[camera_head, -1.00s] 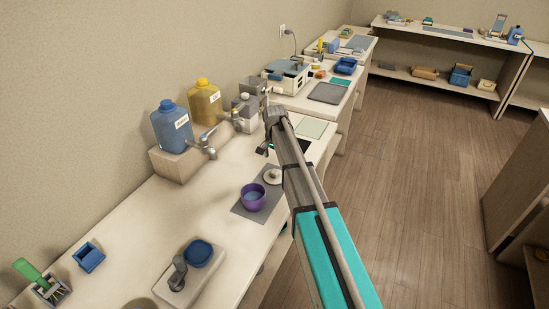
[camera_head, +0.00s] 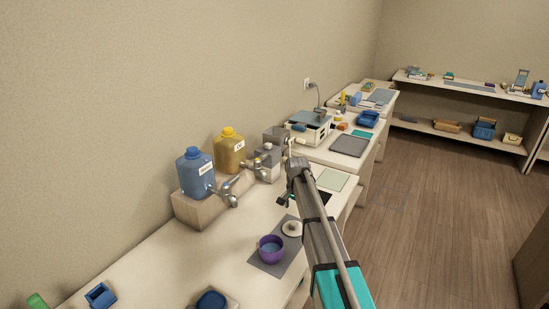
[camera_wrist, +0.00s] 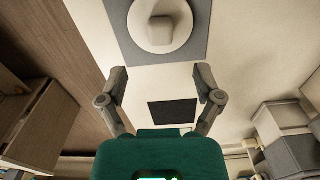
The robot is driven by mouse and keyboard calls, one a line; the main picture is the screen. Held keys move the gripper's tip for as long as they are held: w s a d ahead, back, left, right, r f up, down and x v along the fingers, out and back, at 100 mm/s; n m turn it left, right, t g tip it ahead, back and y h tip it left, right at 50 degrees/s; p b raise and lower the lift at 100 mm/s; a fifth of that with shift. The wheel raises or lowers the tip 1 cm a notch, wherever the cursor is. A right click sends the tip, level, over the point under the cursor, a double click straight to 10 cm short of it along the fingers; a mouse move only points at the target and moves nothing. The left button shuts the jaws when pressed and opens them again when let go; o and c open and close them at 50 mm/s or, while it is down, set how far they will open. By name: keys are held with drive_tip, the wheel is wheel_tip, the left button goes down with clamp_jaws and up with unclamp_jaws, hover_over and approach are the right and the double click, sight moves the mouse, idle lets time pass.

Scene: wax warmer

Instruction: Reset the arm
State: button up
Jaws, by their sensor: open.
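My gripper (camera_wrist: 160,82) is open and empty in the wrist view, its two fingers spread wide above the counter. In the head view my gripper (camera_head: 292,197) is above the counter, to the right of the taps, and my arm reaches up from the lower right. Below it in the wrist view lie a black square pad (camera_wrist: 172,112) and a round white lid (camera_wrist: 160,47) with a knob on a grey mat (camera_wrist: 200,48). In the head view the white lid (camera_head: 291,228) sits beside a purple pot (camera_head: 271,250) on the same mat. The fingers touch nothing that I can see.
A blue jug (camera_head: 195,174) and a yellow jug (camera_head: 229,153) with taps stand along the wall. More benches with devices run to the back, and shelves (camera_head: 460,135) line the far wall. The wooden floor (camera_head: 430,200) at right is clear.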

drive_tip(key=s+d+n, duration=0.1)
drive_tip(key=s+n, duration=0.7)
drive_tip(key=s, duration=2.1)
drive_tip(key=shift+d, duration=0.25)
